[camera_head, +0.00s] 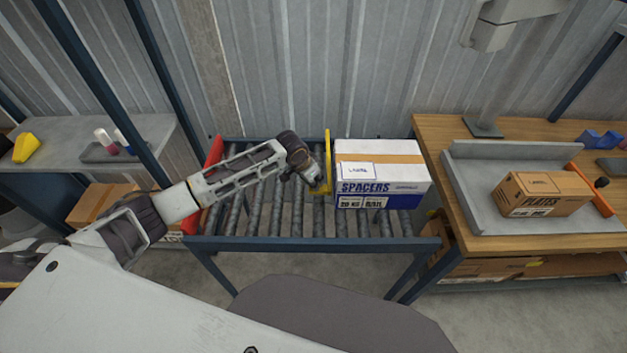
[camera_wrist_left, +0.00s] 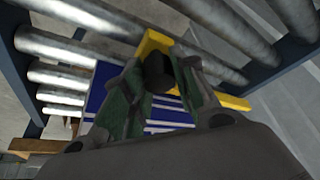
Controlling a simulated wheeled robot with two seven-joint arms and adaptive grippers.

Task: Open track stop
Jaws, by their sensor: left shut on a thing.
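The track stop (camera_head: 328,150) is a yellow bar that stands upright across the roller track, against the left side of a white and blue SPACERS box (camera_head: 382,174). My left gripper (camera_head: 318,184) is at the near, lower part of the yellow stop. In the left wrist view the left gripper (camera_wrist_left: 160,80) is shut on a black knob (camera_wrist_left: 158,70) beside the yellow stop (camera_wrist_left: 152,43). The blue and white box (camera_wrist_left: 98,88) shows behind the fingers there. My right gripper is not in view.
The roller track (camera_head: 268,212) is bare left of the stop, with a red end plate (camera_head: 213,160) at its left. A wooden bench (camera_head: 432,130) at the right holds a grey tray (camera_head: 462,192) and a PLATES box (camera_head: 541,193). A grey shelf (camera_head: 70,145) stands at the left.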

